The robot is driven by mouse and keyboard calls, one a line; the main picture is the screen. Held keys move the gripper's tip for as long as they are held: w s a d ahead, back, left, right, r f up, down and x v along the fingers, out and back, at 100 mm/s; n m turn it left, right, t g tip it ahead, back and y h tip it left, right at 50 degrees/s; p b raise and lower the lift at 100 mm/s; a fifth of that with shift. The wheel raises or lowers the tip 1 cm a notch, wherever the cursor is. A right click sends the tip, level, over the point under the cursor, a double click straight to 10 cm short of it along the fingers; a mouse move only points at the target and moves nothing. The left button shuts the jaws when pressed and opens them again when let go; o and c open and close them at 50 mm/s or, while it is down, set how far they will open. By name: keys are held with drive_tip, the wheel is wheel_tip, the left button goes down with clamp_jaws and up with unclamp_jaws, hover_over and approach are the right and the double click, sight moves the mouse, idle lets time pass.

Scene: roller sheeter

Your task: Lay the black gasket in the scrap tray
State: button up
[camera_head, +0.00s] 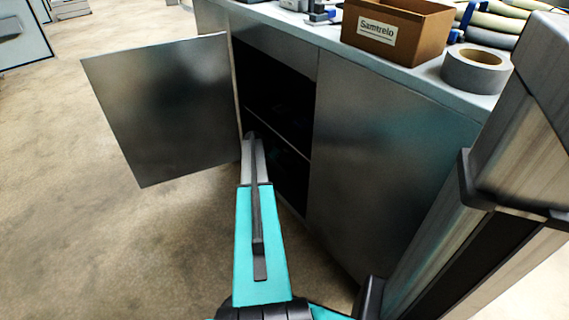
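I cannot make out the black gasket or the scrap tray in the head view. My teal and grey arm reaches forward to the opening of a metal cabinet (375,150), whose left door (165,110) stands wide open. The far end of the arm is at the opening, beside the inner edge of the open door. My gripper's fingers do not show, so I cannot see whether they hold anything. The inside of the cabinet is very dark; a shelf edge (290,144) crosses it, and what lies inside is unclear.
On the cabinet top are a brown box labelled Samtrelo (397,28), a grey tape roll (475,69), a blue tool (322,14) and stacked pale rolls (495,22). The right door (385,160) is shut. Open floor (90,240) lies to the left.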

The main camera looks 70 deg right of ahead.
wheel_tip(320, 180, down, 3)
drive_tip(key=shift+b, duration=0.45)
drive_tip(key=shift+d+f, duration=0.2)
drive_tip(key=shift+f, duration=0.05)
drive_tip(key=shift+f+b, duration=0.2)
drive_tip(key=shift+b, duration=0.2)
drive_tip(key=o, duration=1.1)
drive_tip(key=shift+r, duration=0.15)
drive_tip(key=shift+r, duration=0.15)
drive_tip(key=p+v, duration=0.3)
drive_tip(key=v, duration=0.9)
